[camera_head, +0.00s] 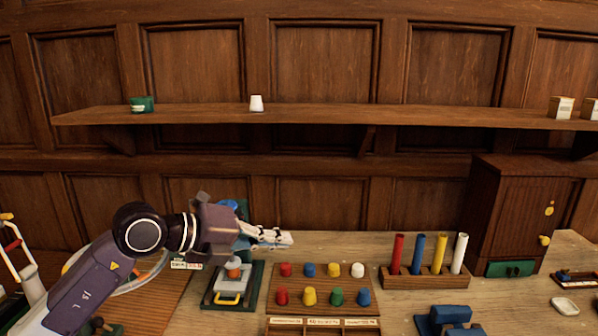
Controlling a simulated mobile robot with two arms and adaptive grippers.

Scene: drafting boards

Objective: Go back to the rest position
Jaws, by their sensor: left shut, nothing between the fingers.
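My left arm comes in from the lower left, and my left gripper (278,237) points to the right above the workbench. Its fingers are together, with nothing seen between them. It hovers near a small device (231,285) on a dark green base with a yellow handle, which the arm partly hides. A blue part shows behind the gripper; I cannot tell what it belongs to. My right gripper is not in view.
A board of coloured pegs (277,308) lies right of the device. Coloured tubes stand in a wooden rack (424,281), with a wooden cabinet (517,215) at the right. A blue device (447,319) is at the front. A shelf (330,117) spans the wall above.

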